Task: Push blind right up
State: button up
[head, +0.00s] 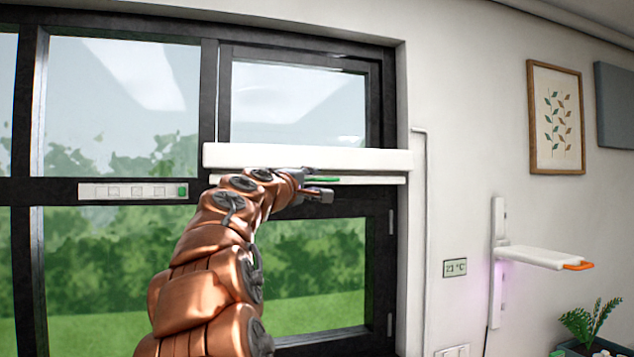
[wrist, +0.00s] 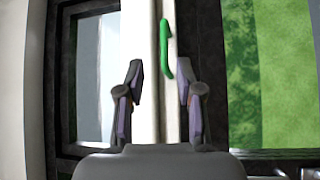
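The blind (head: 300,157) is a white box across the upper right window with a thin white bottom bar (head: 375,180) close under it. A green handle (head: 322,180) is on the bar. My gripper (head: 318,188) is at the blind, by the handle. In the wrist view, which is turned sideways, my gripper (wrist: 160,75) is open, with one finger on each side of the white strips. The green handle (wrist: 166,45) shows between and past the fingertips. No grip on it shows. Whether a finger touches the bar I cannot tell.
A button panel (head: 133,191) with a green end is on the window frame at left. On the right wall are a small temperature display (head: 455,268), a white bracket with an orange-ended arm (head: 545,257) and a framed picture (head: 556,118). A plant (head: 590,322) stands low at right.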

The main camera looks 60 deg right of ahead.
jog(key=shift+w+a+f, duration=0.1)
jog(key=shift+a+f, duration=0.05)
jog(key=shift+a, duration=0.65)
jog(key=shift+a+f, duration=0.1)
jog(key=shift+a, duration=0.7)
jog(key=w+a+f+t+y, duration=0.1)
jog(key=a+f+y, duration=0.3)
jog(key=a+f, duration=0.65)
jog(key=w+a+f+t+y+b, duration=0.1)
jog(key=a+f+y, duration=0.45)
jog(key=f, duration=0.85)
jog(key=w+a+f+t+y, duration=0.1)
jog(key=w+a+f+y, duration=0.1)
jog(key=a+f, duration=0.9)
jog(key=s+a+f+g+y, duration=0.1)
jog(key=s+a+f+y, duration=0.1)
jog(key=s+a+f, duration=0.3)
jog(key=s+a+f+n+g+y, duration=0.1)
jog(key=s+a+f+y, duration=0.2)
jog(key=a, duration=1)
jog(key=s+a+f+n+g+y, duration=0.1)
jog(key=s+a+f+y, duration=0.2)
jog(key=s+a+f, duration=0.5)
notch_tip(320, 180, down, 3)
jog(key=shift+a+f+g+b, duration=0.2)
jog(key=shift+a+g+b, duration=0.2)
jog(key=shift+b, duration=0.05)
